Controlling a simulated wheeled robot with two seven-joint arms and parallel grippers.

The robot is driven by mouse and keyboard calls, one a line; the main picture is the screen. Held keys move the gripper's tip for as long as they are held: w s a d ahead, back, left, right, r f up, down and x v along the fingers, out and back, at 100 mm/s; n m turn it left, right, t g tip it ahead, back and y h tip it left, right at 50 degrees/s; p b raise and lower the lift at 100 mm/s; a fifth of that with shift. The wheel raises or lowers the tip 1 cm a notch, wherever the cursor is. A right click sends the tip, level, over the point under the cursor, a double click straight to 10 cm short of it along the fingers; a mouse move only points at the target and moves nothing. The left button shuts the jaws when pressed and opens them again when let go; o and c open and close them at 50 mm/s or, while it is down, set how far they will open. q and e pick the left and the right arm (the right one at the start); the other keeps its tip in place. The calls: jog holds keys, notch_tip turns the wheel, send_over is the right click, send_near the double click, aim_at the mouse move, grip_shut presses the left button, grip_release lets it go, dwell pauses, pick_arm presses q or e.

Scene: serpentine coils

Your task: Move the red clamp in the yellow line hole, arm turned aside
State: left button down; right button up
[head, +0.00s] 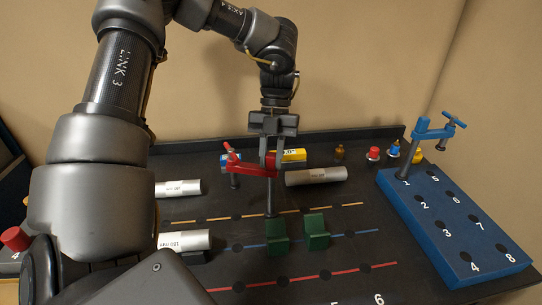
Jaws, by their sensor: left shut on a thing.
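My left gripper (270,157) points down and is shut on the red clamp (250,169) at the top of its post. The clamp is upright. Its arm reaches left from the post, with the screw and dark foot hanging at the arm's left end. The dark post runs down to around the yellow line (205,220) on the black table. A green block partly adjoins the post's foot in the picture, and I cannot tell whether the tip is in a hole. Dark holes sit along the yellow line. My right gripper is not in view.
Two green V-shaped blocks (317,232) stand near the blue line (352,235). Silver cylinders (316,176) lie behind and at left. A blue numbered block (446,215) at right bears a blue clamp (424,132). Small knobs (373,153) stand at the back. A red line (350,271) crosses the front.

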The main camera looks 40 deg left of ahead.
pick_arm(q)
jog(key=c, duration=1.1)
grip_release()
jog(key=shift+f, duration=0.15)
jog(key=shift+w+a+r, duration=0.1)
jog(key=shift+r, duration=0.25)
jog(key=p+v, duration=0.5)
jog(key=v, duration=0.5)
jog(key=shift+r, duration=0.1)
